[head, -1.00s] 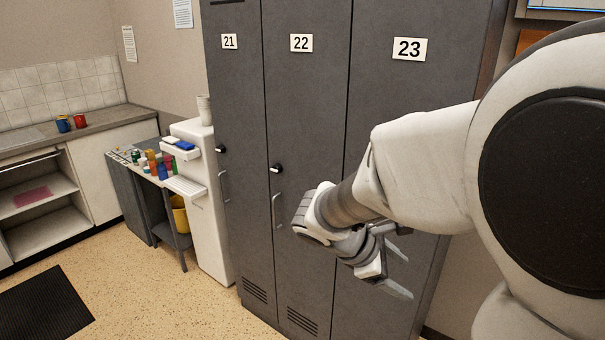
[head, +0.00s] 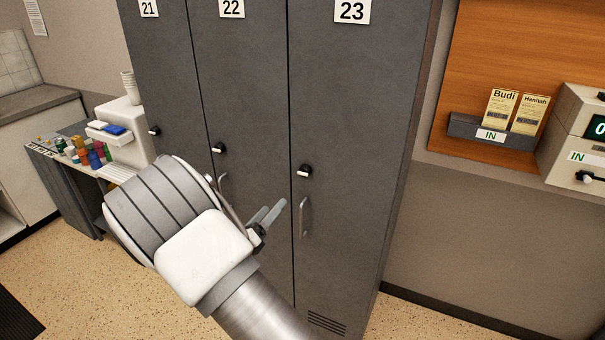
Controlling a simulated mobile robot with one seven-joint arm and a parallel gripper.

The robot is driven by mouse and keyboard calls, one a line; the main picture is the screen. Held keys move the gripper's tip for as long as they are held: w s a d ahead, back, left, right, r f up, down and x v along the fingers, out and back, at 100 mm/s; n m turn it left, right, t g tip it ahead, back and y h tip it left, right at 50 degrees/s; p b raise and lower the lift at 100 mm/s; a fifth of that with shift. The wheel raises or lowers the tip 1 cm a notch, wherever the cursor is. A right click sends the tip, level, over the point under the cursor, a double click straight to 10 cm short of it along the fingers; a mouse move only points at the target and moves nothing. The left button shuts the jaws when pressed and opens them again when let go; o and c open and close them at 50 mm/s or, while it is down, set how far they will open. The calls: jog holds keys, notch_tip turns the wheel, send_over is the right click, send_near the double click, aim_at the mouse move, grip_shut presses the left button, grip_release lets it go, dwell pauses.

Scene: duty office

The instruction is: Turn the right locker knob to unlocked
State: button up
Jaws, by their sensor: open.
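The right locker is the dark grey door marked 23 (head: 345,100). Its knob (head: 304,171) is black with a white bar and sits near the door's left edge, above a vertical handle (head: 304,217). The white bar looks roughly level. My gripper (head: 272,215) is open and empty, with its fingers pointing up and right, left of and below this knob and apart from it in the picture. My wrist hides part of the gripper and the lower part of locker 22.
Locker 22's knob (head: 218,148) and locker 21's knob (head: 154,131) are to the left. A side table (head: 45,155) with bottles stands far left. At right are a card rack (head: 490,136) and a grey box (head: 575,135). Floor is clear right of the lockers.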

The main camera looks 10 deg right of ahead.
aim_at(302, 174)
jog(key=p+x, duration=0.1)
jog(key=x, duration=1.6)
jog(key=shift+d, duration=0.1)
grip_shut()
